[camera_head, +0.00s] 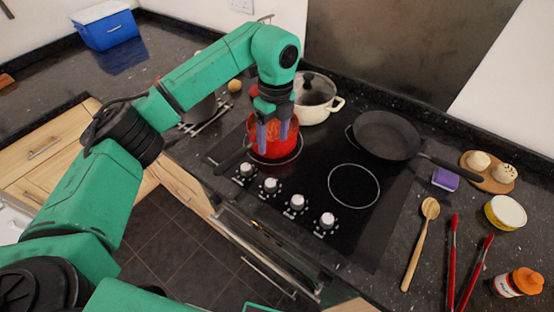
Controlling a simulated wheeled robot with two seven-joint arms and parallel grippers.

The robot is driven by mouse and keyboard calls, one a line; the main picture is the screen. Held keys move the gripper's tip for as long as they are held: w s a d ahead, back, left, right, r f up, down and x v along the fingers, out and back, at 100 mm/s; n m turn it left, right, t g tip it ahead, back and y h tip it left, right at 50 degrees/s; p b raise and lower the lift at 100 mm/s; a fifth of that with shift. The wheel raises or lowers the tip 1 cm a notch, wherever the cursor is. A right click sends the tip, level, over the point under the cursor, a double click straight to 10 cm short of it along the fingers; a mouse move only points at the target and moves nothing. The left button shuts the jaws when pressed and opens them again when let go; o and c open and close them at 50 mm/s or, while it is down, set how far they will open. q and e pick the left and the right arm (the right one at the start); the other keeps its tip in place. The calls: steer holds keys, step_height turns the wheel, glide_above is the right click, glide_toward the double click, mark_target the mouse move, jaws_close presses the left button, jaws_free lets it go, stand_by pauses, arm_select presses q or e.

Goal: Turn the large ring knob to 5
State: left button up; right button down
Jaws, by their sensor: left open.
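The black hob (310,218) is set in the dark counter. Along its front edge is a row of several white-topped knobs: the leftmost knob (245,170), the second knob (269,186), the third knob (296,203) and the rightmost knob (327,221). I cannot read their settings or tell which one serves the large ring. A bare ring (353,185) shows on the hob. My right gripper is not in view.
The red pot (287,149), cream pot (320,110) and black pan (386,134) stand behind the knobs. A wooden spoon (418,245), red-handled tools (452,262) and a bottle (520,283) lie or stand to the right. The space above the right knobs is clear.

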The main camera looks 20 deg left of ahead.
arm_select(q)
steer(key=s+f+p, duration=0.1)
steer(key=s+f, duration=0.1)
steer(key=s, duration=0.2)
steer(key=p, duration=0.2)
glide_above(270, 182)
steer(key=s, duration=0.1)
steer(key=f, duration=0.3)
steer(key=shift+s+d+f, duration=0.15)
steer(key=shift+d+f, duration=0.05)
steer(key=shift+f, duration=0.2)
steer(key=f, duration=0.2)
steer(key=w+f+p, duration=0.1)
steer(key=f, duration=0.2)
steer(key=shift+w+a, duration=0.1)
steer(key=shift+w, duration=0.1)
steer(key=shift+w+f, duration=0.2)
steer(key=shift+f, duration=0.8)
steer(key=shift+s, duration=0.3)
steer(key=c, duration=0.5)
steer(key=shift+w, duration=0.1)
steer(key=c, duration=0.5)
jaws_close()
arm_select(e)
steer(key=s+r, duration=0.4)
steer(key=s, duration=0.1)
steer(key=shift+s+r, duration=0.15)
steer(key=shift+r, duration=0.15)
